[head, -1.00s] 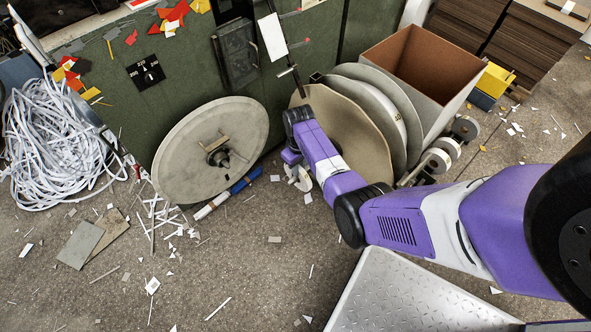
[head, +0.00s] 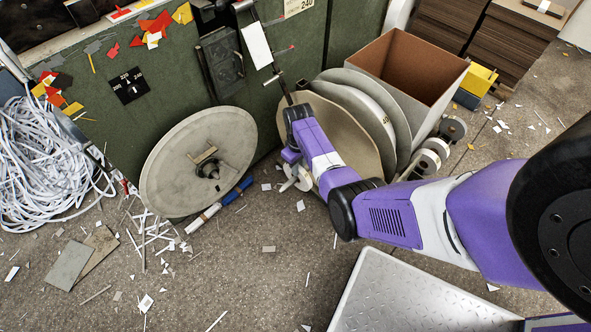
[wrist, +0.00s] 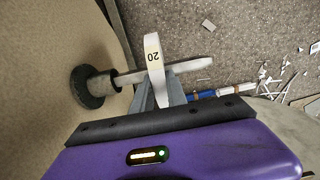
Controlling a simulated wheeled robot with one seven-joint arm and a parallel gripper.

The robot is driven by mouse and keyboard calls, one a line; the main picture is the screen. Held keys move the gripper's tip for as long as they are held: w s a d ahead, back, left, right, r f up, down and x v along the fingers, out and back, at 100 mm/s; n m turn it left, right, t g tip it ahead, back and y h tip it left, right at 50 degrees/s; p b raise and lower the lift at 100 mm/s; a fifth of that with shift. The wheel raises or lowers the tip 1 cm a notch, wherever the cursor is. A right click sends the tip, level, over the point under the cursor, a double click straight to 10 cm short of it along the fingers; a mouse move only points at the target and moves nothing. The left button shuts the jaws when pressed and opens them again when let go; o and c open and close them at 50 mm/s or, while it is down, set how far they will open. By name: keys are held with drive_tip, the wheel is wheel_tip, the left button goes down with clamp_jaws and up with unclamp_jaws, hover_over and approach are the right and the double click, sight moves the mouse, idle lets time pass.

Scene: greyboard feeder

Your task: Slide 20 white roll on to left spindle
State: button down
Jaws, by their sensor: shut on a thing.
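My gripper (wrist: 160,88) is shut on a narrow white roll (wrist: 154,62) marked 20, seen edge-on in the wrist view. A metal spindle rod (wrist: 128,78) with a dark collar (wrist: 90,86) stands out from a tan board. The rod shows on the roll's left, and a pale pointed piece shows on its right. I cannot tell whether the roll is around the rod or in front of it. A large grey disc (head: 180,160) with a central hub (head: 207,168) stands to the left.
A green machine (head: 150,130) stands behind. A pile of white strips (head: 45,150) lies left. An open carton (head: 412,65) and several small rolls (head: 435,155) are at right. Blue and white tubes (head: 238,190) and scraps lie on the floor. A metal plate (head: 400,300) is in front.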

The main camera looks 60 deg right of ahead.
drive_tip(key=shift+s+d+b, duration=0.3)
drive_tip(key=shift+d+b, duration=0.05)
drive_tip(key=shift+d, duration=0.7)
drive_tip(key=shift+s+d+b, duration=0.3)
drive_tip(key=shift+d+b, duration=0.05)
drive_tip(key=shift+d, duration=0.7)
drive_tip(key=shift+s+d+b, duration=0.3)
drive_tip(key=shift+d+b, duration=0.05)
drive_tip(key=shift+d, duration=0.7)
drive_tip(key=shift+d, duration=0.1)
drive_tip(key=c, duration=1.3)
unclamp_jaws()
drive_tip(key=shift+o, duration=0.2)
drive_tip(key=shift+r, duration=0.1)
wheel_tip(320, 180, up, 8)
drive_tip(key=p, duration=0.3)
drive_tip(key=shift+f, duration=0.2)
